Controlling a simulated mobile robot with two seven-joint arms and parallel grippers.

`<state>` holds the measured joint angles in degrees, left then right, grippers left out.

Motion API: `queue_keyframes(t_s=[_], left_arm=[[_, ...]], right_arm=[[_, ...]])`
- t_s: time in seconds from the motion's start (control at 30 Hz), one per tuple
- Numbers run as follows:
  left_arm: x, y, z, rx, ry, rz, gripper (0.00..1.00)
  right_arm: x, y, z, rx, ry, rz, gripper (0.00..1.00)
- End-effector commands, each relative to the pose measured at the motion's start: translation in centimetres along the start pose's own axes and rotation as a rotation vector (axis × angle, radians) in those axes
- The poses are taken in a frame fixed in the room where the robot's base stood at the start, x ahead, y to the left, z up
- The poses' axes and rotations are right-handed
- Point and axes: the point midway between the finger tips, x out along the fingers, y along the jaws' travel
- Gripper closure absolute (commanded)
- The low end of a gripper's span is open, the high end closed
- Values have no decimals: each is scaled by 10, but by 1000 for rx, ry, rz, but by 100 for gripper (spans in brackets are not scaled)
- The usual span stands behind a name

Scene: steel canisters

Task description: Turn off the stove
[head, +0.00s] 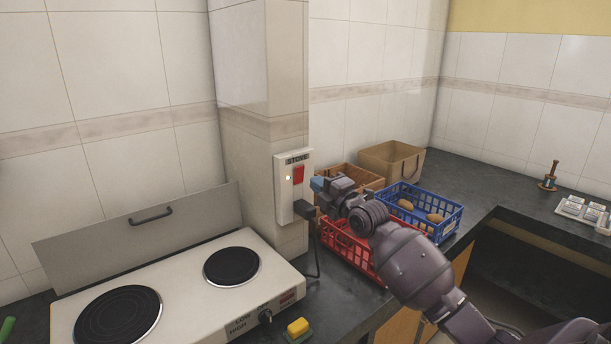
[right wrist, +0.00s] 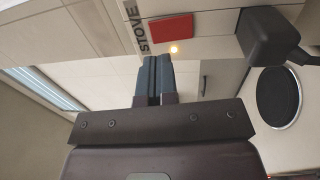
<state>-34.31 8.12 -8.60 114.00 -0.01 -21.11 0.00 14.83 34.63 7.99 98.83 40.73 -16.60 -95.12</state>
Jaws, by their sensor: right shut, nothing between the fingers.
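The white switch box (head: 283,205) labelled STOVE is on the tiled pillar. Its red switch (head: 299,174) and a small glowing light (head: 288,178) show in the head view. In the right wrist view, the red switch (right wrist: 171,28) and lit light (right wrist: 174,49) are just beyond my fingertips. My right gripper (head: 318,184) is shut and empty, just right of the box; I cannot tell if it touches. The white stove (head: 190,291) with two black burners stands lower left, its front knob (head: 265,316) visible. A black plug (right wrist: 268,38) sits in the box. My left gripper is not in view.
A red crate (head: 345,248), a blue crate (head: 447,228) with potato-like items, and a brown box (head: 391,162) stand on the dark counter beyond my right arm. A yellow-green sponge (head: 298,328) lies by the stove. A cord hangs below the plug.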

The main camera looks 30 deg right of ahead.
Motion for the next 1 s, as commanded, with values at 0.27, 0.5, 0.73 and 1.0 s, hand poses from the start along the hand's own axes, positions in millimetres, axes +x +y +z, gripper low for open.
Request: queue_keyframes(t_s=[0.27, 0.5, 0.73, 1.0], left_arm=[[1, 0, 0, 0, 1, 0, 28], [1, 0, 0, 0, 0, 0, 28], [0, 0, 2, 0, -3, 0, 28], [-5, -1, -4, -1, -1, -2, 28]], right_arm=[[39, 1, -1, 2, 0, 1, 100], [53, 0, 0, 0, 0, 0, 100], [54, 0, 0, -2, 0, 0, 100], [57, 5, 0, -2, 2, -18, 100]])
